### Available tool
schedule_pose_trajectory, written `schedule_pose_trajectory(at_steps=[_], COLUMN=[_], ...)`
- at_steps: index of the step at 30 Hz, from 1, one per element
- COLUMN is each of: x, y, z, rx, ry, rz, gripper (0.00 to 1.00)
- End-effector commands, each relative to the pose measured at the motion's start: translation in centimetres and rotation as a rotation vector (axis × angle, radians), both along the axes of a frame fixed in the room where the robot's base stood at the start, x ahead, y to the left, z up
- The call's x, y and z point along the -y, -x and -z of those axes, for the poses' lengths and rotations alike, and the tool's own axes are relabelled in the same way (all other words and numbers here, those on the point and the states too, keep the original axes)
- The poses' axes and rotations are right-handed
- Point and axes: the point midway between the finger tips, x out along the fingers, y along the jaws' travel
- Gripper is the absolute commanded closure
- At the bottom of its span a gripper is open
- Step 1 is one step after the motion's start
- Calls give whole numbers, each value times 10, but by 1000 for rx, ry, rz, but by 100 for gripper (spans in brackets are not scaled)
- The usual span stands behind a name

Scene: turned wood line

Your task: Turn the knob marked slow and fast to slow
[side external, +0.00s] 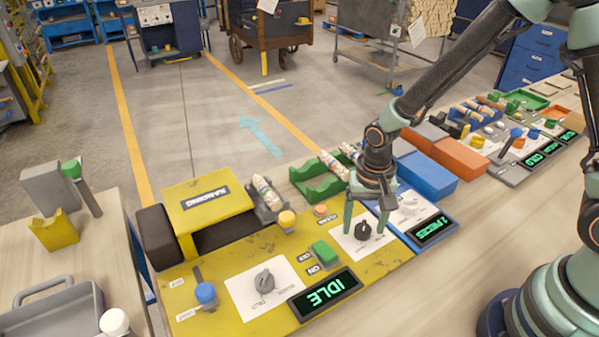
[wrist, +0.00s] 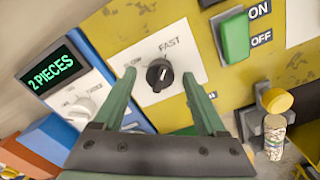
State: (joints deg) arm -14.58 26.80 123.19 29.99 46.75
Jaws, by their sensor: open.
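The black knob (wrist: 159,74) sits on a white plate (wrist: 150,50) marked FAST at the upper right; a smaller, blurred marking lies at the left. A small light mark shows on the knob, but its exact direction is hard to tell. In the side view the knob (side external: 363,231) is on the yellow panel, beside the blue unit. My gripper (side external: 365,226) is open, its green fingers pointing down on either side of the knob. In the wrist view the gripper (wrist: 159,78) also straddles the knob, with gaps at both sides. I cannot tell the fingertips' height above the plate.
The blue unit (side external: 420,216) has a white knob (side external: 409,207) and a "2 PIECES" display close to my gripper. A green ON/OFF switch (side external: 324,254), an IDLE display (side external: 325,294) and a grey knob (side external: 264,281) share the yellow panel. A green tray (side external: 318,189) stands behind.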

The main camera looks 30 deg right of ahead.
Motion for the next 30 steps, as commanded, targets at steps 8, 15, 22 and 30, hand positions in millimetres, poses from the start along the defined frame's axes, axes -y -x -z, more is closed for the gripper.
schedule_pose_trajectory(at_steps=[8, 15, 22, 30], x=[0, 0, 0, 0], y=[0, 0, 0, 0], z=[4, 3, 3, 3], rx=[0, 0, 0, 0], ry=[0, 0, 0, 0], rz=[0, 0, -5, -89], gripper=[26, 84, 100, 100])
